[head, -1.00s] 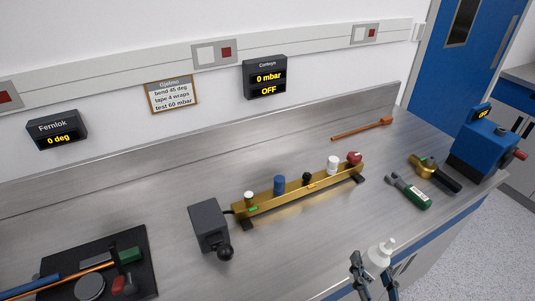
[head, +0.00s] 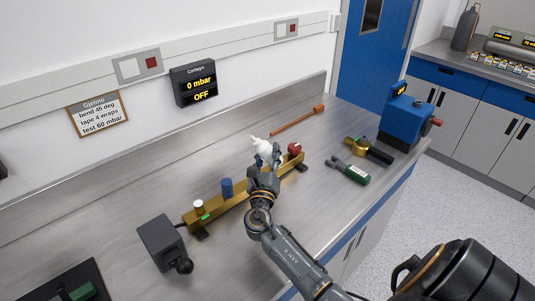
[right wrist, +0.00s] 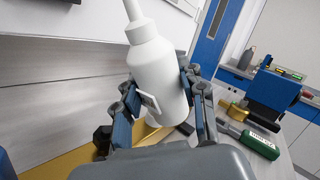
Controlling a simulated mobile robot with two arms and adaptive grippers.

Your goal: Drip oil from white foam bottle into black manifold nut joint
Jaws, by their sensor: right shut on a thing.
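The white foam bottle (head: 262,146) is in my right gripper (head: 266,162), above the brass manifold (head: 234,205). The right wrist view shows the bottle (right wrist: 160,78) between both fingers of the gripper (right wrist: 160,110), nozzle up and leaning slightly left. My gripper and arm hide the middle of the manifold in the head view, where the black nut joint is not visible. A dark joint (right wrist: 102,138), likely the black one, shows left of the fingers in the right wrist view. White (head: 199,206), blue (head: 227,187) and red (head: 295,148) joints show on the manifold. My left gripper is not in view.
A grey box with a black knob (head: 160,242) stands at the manifold's left end. A green-handled tool (head: 349,171), a brass torch-like tool (head: 367,150) and a blue machine (head: 404,122) are to the right. An orange rod (head: 298,121) lies behind. The front right bench is clear.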

